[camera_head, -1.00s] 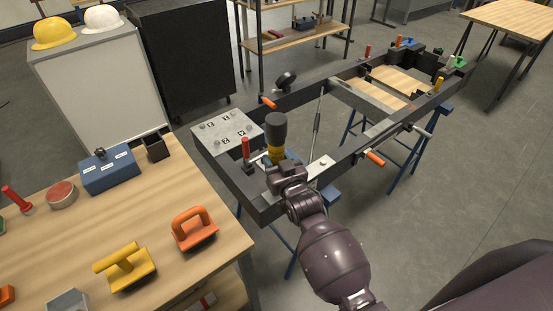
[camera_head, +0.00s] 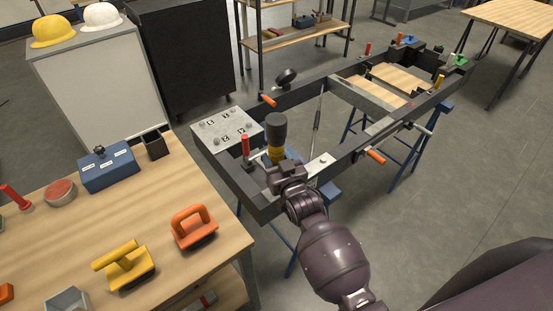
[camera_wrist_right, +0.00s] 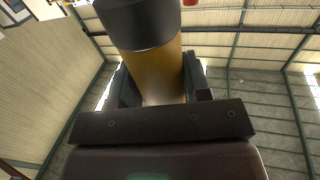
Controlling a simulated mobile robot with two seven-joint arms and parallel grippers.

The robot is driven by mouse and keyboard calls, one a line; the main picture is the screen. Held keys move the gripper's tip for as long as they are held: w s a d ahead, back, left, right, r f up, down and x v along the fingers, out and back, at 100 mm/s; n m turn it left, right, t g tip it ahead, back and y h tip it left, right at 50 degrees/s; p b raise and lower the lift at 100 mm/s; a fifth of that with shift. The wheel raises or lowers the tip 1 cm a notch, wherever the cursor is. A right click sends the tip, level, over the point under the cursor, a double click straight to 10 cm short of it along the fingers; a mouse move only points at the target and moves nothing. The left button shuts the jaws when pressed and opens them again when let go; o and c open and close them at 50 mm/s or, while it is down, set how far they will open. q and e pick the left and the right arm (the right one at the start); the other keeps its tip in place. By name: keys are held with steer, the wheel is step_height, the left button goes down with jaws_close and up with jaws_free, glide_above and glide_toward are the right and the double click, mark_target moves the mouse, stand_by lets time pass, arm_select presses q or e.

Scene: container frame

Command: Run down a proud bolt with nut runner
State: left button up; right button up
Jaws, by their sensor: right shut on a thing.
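My right gripper (camera_head: 280,165) is shut on the nut runner (camera_head: 276,128), a yellow tool with a dark cylindrical top, held upright over the near end of the dark frame (camera_head: 235,180). In the right wrist view the nut runner (camera_wrist_right: 155,65) fills the space between the fingers of the gripper (camera_wrist_right: 160,95). A light plate (camera_head: 227,127) with several bolts and numbered labels lies on the frame's near left corner, left of the tool. The nut runner's lower end is hidden behind the gripper, so contact with a bolt cannot be told. My left gripper is not in view.
A red-handled clamp (camera_head: 246,150) stands on the frame just left of the tool. Orange-handled clamps (camera_head: 375,157) sit along the frame. The wooden workbench (camera_head: 75,240) at left holds a blue box (camera_head: 108,170) and orange (camera_head: 190,228) and yellow (camera_head: 124,266) handled tools.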

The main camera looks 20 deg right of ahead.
mark_target(279, 153)
steer(key=shift+f, duration=0.35)
stand_by(0.4)
steer(key=shift+s+f, duration=0.1)
steer(key=shift+f, duration=0.05)
stand_by(1.3)
steer(key=shift+r+p, duration=1.55)
steer(key=shift+r, duration=0.05)
steer(key=shift+r+p, duration=1)
steer(key=shift+r, duration=0.2)
